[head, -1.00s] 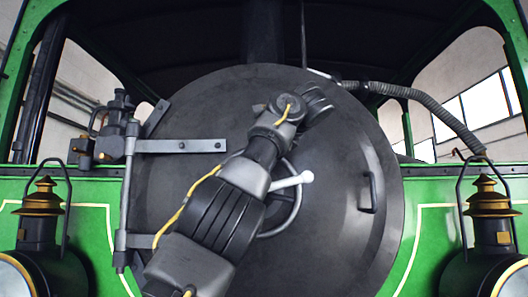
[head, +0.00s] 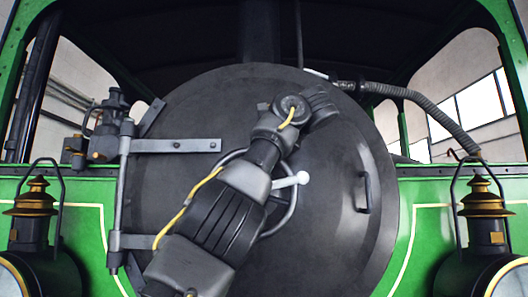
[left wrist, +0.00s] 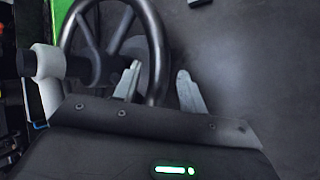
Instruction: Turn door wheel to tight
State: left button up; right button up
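The door wheel (head: 292,206) is a dark spoked ring in the middle of the round dark smokebox door (head: 335,190). A handle with a pale end (head: 302,178) sticks out from its centre to the right. My left arm covers much of the wheel in the head view, and its fingers cannot be made out there. In the left wrist view, the left gripper (left wrist: 159,70) has its two pale fingers apart. The wheel rim (left wrist: 154,38) runs down between them, with a visible gap to the right finger. The handle's pale end (left wrist: 46,62) shows at left. My right gripper is not in view.
A hinge strap (head: 180,146) crosses the door at upper left. A fixed grab handle (head: 368,192) is at right. Brass-topped lamps stand at left (head: 37,208) and right (head: 481,210). The lower right door face is clear.

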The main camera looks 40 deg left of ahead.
pick_arm(q)
jog(key=shift+f, duration=0.1)
jog(key=p+v, duration=0.1)
jog(key=v, duration=1)
jog(key=shift+p, duration=0.3)
jog(key=shift+w, duration=0.15)
